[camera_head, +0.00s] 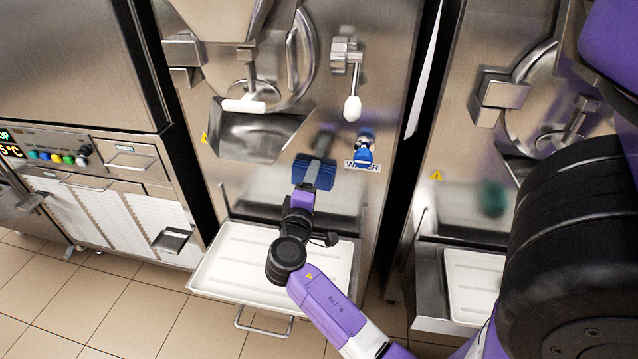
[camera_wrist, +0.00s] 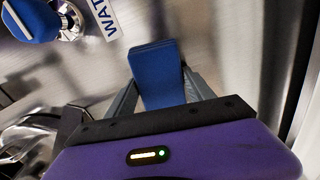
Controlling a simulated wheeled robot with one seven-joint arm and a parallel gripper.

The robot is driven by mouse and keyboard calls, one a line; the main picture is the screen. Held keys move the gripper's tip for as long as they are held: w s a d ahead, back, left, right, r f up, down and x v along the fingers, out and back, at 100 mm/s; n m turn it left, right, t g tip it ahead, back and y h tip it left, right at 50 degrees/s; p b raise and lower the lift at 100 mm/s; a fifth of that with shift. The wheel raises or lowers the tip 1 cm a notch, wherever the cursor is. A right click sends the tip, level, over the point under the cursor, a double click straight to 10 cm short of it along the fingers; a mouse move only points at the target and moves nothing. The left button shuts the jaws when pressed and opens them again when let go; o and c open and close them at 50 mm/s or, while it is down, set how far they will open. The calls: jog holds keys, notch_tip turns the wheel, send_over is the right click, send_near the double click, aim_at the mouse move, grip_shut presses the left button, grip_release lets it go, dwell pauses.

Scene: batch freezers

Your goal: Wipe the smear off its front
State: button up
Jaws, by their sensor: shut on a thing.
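My gripper (camera_head: 307,184) is shut on a blue wiping pad (camera_head: 322,172), held in front of the middle freezer's steel front (camera_head: 350,205). The pad also shows between the fingers in the wrist view (camera_wrist: 157,72). I cannot tell whether it touches the steel. A dark blurred patch (camera_head: 324,142) shows just above the pad; it may be a reflection. On the right freezer's front (camera_head: 455,190) is a blurred dark green spot (camera_head: 493,198); I cannot tell whether it is a smear or a reflection. No clear smear shows in the wrist view.
A blue water tap (camera_head: 364,150) with a label stands close right of the pad. Above are a spout chute (camera_head: 250,135) and a white-knobbed lever (camera_head: 352,108). A white drip tray (camera_head: 225,262) juts out below. A cabinet (camera_head: 110,180) stands at left.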

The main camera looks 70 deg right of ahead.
jog(key=shift+w+d+r, duration=0.1)
jog(key=shift+w, duration=0.85)
jog(key=shift+c, duration=0.7)
jog(key=a, duration=0.6)
jog(key=shift+s, duration=0.3)
jog(key=shift+s+a, duration=0.1)
jog(key=shift+a, duration=1.4)
